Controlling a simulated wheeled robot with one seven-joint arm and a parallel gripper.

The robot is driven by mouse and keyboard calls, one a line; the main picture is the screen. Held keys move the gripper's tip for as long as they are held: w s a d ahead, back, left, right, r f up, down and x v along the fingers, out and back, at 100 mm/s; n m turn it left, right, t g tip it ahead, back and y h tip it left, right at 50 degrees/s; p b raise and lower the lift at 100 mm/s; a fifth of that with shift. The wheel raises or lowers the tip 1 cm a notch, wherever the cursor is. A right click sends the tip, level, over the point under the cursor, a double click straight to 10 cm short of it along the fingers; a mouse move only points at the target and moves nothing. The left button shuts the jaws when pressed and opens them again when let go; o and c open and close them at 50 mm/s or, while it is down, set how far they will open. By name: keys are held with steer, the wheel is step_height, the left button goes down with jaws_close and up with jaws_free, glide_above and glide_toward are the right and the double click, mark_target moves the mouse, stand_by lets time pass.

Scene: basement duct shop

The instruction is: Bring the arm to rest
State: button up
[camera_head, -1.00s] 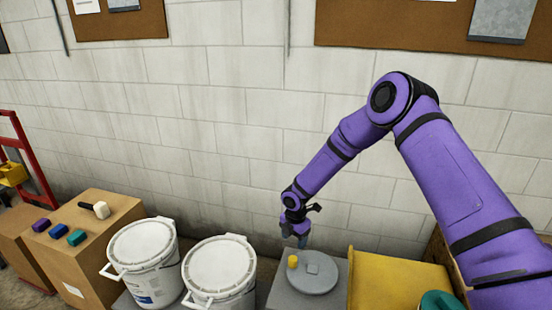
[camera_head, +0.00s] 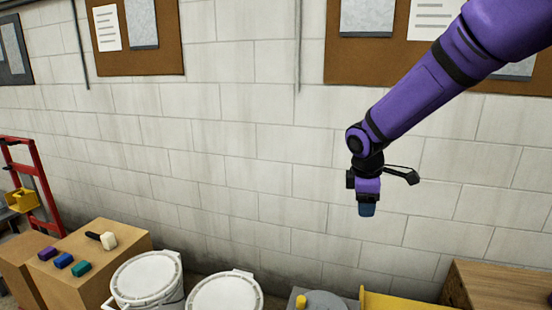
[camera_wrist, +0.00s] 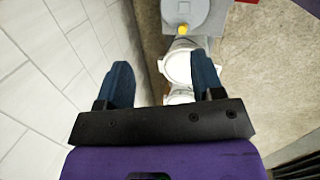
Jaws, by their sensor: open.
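My gripper (camera_head: 367,209) hangs from my purple arm in front of the white block wall, pointing down, well above the surfaces below. In the wrist view my gripper (camera_wrist: 164,85) shows two blue fingers spread wide apart with nothing between them. It touches nothing in either view.
Two white lidded buckets (camera_head: 147,277) stand below. A grey round plate (camera_head: 322,301) with a yellow piece (camera_head: 300,302) is at the bottom edge. A cardboard box (camera_head: 110,240) at left carries several small blocks and a mallet-like tool. Corkboards (camera_head: 138,37) hang on the wall.

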steer(key=s+d+r+m+t, duration=0.1)
steer(key=s+d+r+m, duration=0.25)
steer(key=s+r, duration=0.35)
steer(key=s+d+r+m, duration=0.2)
steer(key=s+r+m, duration=0.3)
steer(key=s, duration=0.4)
steer(key=s+d+r+m+t+y, duration=0.1)
steer(key=s+m, duration=0.2)
steer(key=s, duration=0.4)
steer(key=s+d+r+m, duration=0.1)
steer(key=s+m, duration=0.2)
steer(key=s, duration=0.4)
steer(key=shift+s+d+m+t+y, duration=0.3)
steer(key=shift+s+m+t+y, duration=0.05)
steer(key=shift+t+y, duration=0.05)
